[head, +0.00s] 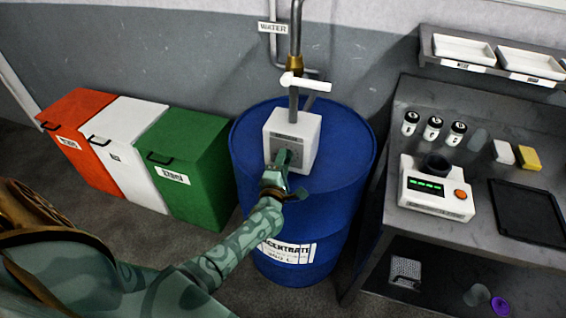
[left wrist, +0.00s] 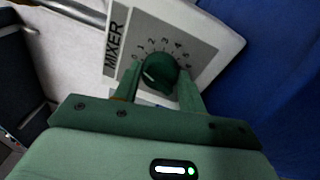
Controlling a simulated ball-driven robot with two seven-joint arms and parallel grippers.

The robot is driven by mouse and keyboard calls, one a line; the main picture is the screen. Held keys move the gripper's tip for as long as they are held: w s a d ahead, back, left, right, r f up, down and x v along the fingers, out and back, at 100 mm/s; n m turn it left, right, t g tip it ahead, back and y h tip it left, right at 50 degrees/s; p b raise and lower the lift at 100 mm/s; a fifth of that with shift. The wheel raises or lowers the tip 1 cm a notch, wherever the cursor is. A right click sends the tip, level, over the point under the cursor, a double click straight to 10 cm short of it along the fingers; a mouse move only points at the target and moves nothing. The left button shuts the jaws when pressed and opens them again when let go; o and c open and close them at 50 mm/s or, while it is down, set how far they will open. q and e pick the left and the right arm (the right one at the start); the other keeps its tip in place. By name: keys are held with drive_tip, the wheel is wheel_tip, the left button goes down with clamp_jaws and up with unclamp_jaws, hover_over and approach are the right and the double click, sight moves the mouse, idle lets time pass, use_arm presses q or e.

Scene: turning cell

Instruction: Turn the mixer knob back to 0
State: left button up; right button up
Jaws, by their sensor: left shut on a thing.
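The mixer (head: 305,127) is a white box on top of the blue drum (head: 255,150). The dark green round knob (left wrist: 158,72) sits in the middle of the dial. A short pale mark shows on the knob's left side; the exact number it points to is hard to tell. My left gripper (head: 284,162) is at the box front, its fingers on either side of the knob (left wrist: 158,88), shut on it. In the head view the gripper hides most of the knob. My right gripper is not in view.
A white-handled pipe (head: 305,82) rises behind the mixer. Red (head: 85,112), white (head: 128,115) and green (head: 190,135) bins stand left of the drum. A metal bench (head: 375,225) on the right holds a scale (head: 434,205) and a black tray (head: 528,212).

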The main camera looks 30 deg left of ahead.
use_arm(q)
drive_tip(key=shift+n+g, duration=0.3)
drive_tip(key=shift+n, duration=2)
drive_tip(key=shift+f, duration=0.1)
drive_tip(key=o, duration=1)
drive_tip(key=shift+c, duration=0.2)
drive_tip(key=p+v, duration=0.1)
drive_tip(key=v, duration=1.5)
drive_tip(key=shift+s+p, duration=0.15)
drive_tip(key=shift+p, duration=0.25)
drive_tip(key=shift+d, duration=0.15)
